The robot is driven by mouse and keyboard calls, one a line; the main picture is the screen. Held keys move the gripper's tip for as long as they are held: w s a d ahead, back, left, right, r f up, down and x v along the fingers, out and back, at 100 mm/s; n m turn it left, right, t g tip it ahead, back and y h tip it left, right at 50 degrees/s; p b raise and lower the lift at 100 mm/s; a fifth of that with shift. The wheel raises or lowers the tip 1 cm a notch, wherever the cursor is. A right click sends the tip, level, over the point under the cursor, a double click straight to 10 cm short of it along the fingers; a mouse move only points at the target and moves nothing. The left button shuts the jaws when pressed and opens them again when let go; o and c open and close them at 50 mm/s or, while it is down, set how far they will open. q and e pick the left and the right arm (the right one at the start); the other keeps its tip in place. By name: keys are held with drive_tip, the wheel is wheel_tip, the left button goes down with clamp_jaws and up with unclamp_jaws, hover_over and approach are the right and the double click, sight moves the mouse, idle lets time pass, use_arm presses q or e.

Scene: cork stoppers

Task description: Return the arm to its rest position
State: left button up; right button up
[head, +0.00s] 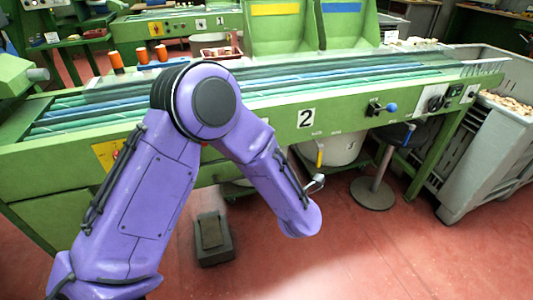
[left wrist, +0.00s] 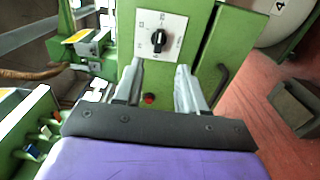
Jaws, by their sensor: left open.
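My left arm (head: 150,190) is purple and comes in from the lower left in the head view. It bends at a high elbow in front of the green conveyor bench (head: 220,130), and its forearm points down to the right. My right gripper is in neither view.
A grey bin of corks (head: 480,150) stands at the right. A round-based stool (head: 373,192) and a white bucket (head: 335,150) are under the bench. A dark block (head: 213,240) lies on the red floor. Orange-topped spools (head: 140,57) stand behind the bench. The floor at lower right is clear.

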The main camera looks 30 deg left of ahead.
use_arm(q)
drive_tip(key=shift+d, duration=0.1)
idle(0.4)
drive_tip(key=s+d+f+m+g+h+p, duration=0.1)
drive_tip(key=s+f+m+h+p, duration=0.1)
drive_tip(key=s+f+m+h, duration=0.45)
drive_tip(key=s+d+f+m+h+p, duration=0.1)
drive_tip(key=s+f+m+h+p, duration=0.15)
drive_tip(key=f+m, duration=0.7)
drive_tip(key=s+a+f+m+g+p, duration=0.1)
drive_tip(key=s+f+g, duration=0.1)
drive_tip(key=s, duration=0.5)
drive_tip(key=s+a+f+m+g+h+p, duration=0.1)
drive_tip(key=s+m+g+p, duration=0.1)
drive_tip(key=s, duration=0.6)
drive_tip(key=s+a+f+m+g+p, duration=0.1)
drive_tip(key=s+a+f+m+g, duration=0.1)
drive_tip(key=s, duration=0.5)
drive_tip(key=shift+s+f+g+p, duration=0.3)
drive_tip(key=shift+s+g+p, duration=0.1)
drive_tip(key=shift+g, duration=0.3)
